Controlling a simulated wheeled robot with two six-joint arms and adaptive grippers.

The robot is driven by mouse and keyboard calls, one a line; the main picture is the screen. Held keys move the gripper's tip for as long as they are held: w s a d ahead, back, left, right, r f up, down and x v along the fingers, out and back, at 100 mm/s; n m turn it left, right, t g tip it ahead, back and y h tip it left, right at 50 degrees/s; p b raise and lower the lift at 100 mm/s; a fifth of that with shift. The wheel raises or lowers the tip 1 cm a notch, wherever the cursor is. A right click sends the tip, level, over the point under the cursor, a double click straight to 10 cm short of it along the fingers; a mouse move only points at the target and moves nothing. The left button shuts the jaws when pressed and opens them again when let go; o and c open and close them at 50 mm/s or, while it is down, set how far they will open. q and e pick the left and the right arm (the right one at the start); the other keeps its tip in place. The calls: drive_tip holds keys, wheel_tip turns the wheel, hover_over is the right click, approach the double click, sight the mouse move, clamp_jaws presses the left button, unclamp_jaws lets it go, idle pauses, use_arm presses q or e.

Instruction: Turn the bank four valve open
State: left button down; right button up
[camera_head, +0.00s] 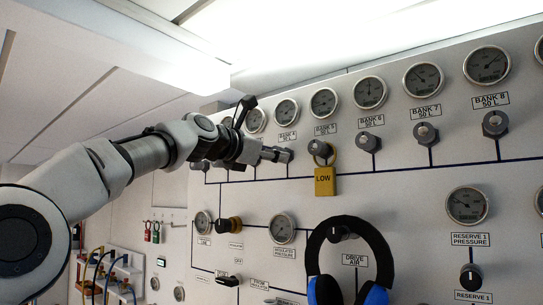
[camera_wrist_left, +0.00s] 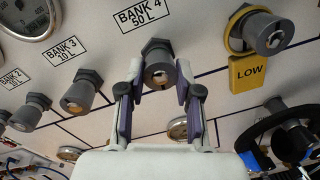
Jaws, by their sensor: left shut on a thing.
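The bank four valve (camera_wrist_left: 158,72) is a grey knob with a pale centre, under the label BANK 4 50 L in the left wrist view. My left gripper (camera_wrist_left: 160,84) has one finger on each side of the knob and is shut on it. In the head view the left gripper (camera_head: 266,153) reaches the panel just below the bank four label (camera_head: 287,135), and the fingers partly hide the valve there. I cannot tell how far the knob is turned. My right gripper is in neither view.
A yellow LOW tag (camera_head: 325,181) hangs from the neighbouring bank five valve (camera_head: 318,148), close to the right of the gripper. Blue and black headphones (camera_head: 346,224) hang on the drive air knob below. The bank three valve (camera_wrist_left: 78,97) is to the left, with free panel between.

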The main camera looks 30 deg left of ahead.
use_arm(q)
drive_tip(key=shift+s+r+n, duration=0.1)
drive_tip(key=shift+r+n, duration=0.05)
drive_tip(key=shift+n, duration=1.45)
drive_tip(key=c, duration=0.9)
unclamp_jaws()
drive_tip(key=shift+c, duration=0.2)
drive_tip(key=shift+o, duration=0.8)
drive_tip(key=shift+w+d, duration=0.1)
drive_tip(key=shift+w, duration=0.15)
drive_tip(key=shift+s, duration=0.1)
